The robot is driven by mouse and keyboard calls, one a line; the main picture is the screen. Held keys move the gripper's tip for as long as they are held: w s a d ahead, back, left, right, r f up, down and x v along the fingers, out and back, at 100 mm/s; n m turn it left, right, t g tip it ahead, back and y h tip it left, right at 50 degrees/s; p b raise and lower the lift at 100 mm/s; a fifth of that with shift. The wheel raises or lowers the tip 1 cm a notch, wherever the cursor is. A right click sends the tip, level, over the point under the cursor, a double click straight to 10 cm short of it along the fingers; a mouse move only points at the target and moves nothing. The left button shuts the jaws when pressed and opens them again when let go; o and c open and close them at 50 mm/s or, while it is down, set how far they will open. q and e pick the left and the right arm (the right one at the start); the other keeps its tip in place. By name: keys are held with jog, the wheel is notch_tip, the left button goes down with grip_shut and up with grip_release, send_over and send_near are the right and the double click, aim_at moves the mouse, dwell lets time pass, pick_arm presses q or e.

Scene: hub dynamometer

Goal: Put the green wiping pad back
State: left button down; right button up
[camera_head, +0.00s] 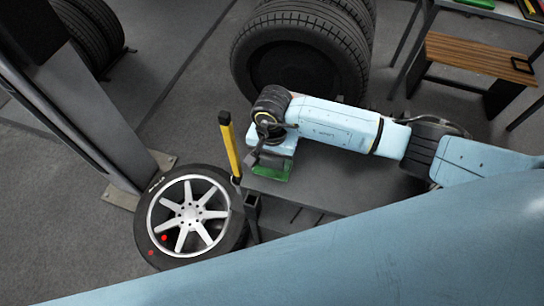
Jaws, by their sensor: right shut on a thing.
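The green wiping pad (272,171) shows under my right gripper (270,155), just above or on the grey flat top (325,182). I cannot tell whether it touches that surface. My right arm reaches in from the right, and its gripper points down and is shut on the pad. The gripper and wrist hide the pad's upper part and the fingertips. My left gripper is not in view.
A yellow post with a black cap (229,145) stands close left of my right gripper. A wheel with a silver rim (187,214) lies left of it. Large tyres (300,62) stand behind. A wooden-topped bench (468,54) is at the upper right. Open floor (180,115) shows at left.

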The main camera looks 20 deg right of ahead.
aim_at(272, 157)
jog(key=shift+f, duration=0.2)
jog(key=o, duration=1)
jog(key=shift+c, duration=0.2)
jog(key=shift+r, duration=0.1)
jog(key=shift+r, duration=0.2)
notch_tip(272, 157, up, 12)
jog(key=shift+w, duration=0.15)
jog(key=shift+f, duration=0.15)
